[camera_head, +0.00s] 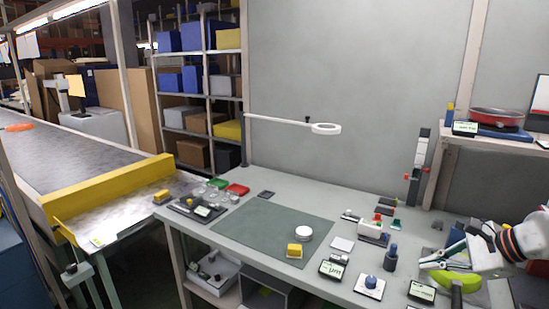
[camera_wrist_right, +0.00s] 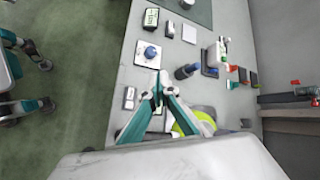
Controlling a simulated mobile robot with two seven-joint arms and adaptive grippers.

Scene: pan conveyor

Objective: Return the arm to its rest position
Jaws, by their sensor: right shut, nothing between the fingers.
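My right gripper (camera_head: 424,263) is at the right end of the grey workbench (camera_head: 215,235), with its arm coming in from the right edge. Its teal fingers are shut and empty. In the right wrist view the fingertips (camera_wrist_right: 160,78) meet above the bench near its front edge. A yellow-green curved object (camera_head: 459,282) shows just below the gripper. It also shows beside the fingers in the right wrist view (camera_wrist_right: 186,122), partly hidden; I cannot tell whether they touch. My left gripper is not in view.
Near the gripper are a dark blue cylinder (camera_head: 391,258), a blue knob on a white plate (camera_head: 370,285) and a small display (camera_head: 422,292). A green mat (camera_head: 265,232) holds a yellow block (camera_head: 294,250) and a white round piece (camera_head: 304,233). A shelf with a red pan (camera_head: 497,117) stands at right.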

